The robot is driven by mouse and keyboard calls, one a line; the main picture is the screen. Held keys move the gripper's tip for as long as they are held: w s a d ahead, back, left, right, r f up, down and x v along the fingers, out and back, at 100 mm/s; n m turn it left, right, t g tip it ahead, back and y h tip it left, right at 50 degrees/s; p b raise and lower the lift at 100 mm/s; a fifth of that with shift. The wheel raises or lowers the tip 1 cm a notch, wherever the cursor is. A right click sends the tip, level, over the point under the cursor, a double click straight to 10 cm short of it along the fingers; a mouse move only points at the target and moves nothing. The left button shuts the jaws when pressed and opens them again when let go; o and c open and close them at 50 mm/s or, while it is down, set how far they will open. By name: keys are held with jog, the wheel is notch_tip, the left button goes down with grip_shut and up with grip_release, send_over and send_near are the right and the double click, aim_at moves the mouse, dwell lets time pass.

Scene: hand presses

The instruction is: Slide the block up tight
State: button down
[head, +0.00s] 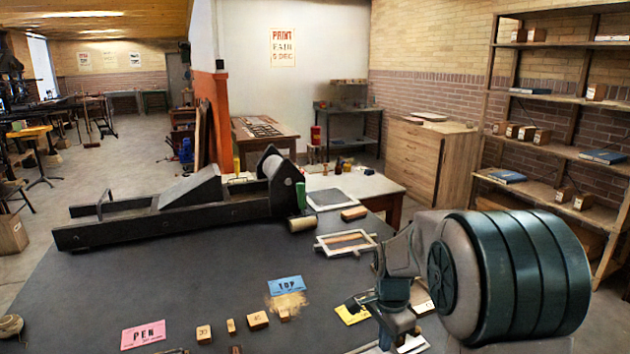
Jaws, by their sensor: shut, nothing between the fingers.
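Several small wooden blocks stand in a row on the dark table (120,290): a numbered one (203,333), a narrow one (231,326), a wider one (257,320) and one (284,315) below the blue card. A pale frame (329,252) lies farther back with wooden strips (346,240) inside. Another wooden block (354,213) lies behind it. I cannot tell which block the task means. My gripper (388,335) is shut and empty, low over the table's right part, right of the row. My arm hides the table behind it.
A long dark press (160,222) with a roller spans the table's back. A pink PEN card (143,334), a blue TOY card (286,284) and a yellow card (351,315) lie in front. The table's left middle is clear. Shelves (560,150) stand at right.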

jog(key=shift+d, duration=0.1)
jog(key=shift+w+d+p, duration=0.1)
jog(key=shift+w+d, duration=0.25)
jog(key=shift+d, duration=0.45)
jog(key=shift+w+d+p, duration=0.15)
jog(key=shift+w+d, duration=0.25)
jog(key=shift+d, duration=0.35)
jog(key=shift+w+d+p, duration=0.1)
jog(key=shift+w+d, duration=0.25)
jog(key=shift+d, duration=0.45)
jog(key=c, duration=1.2)
grip_release()
jog(key=shift+c, duration=0.2)
notch_tip(320, 180, up, 7)
jog(key=p, duration=0.5)
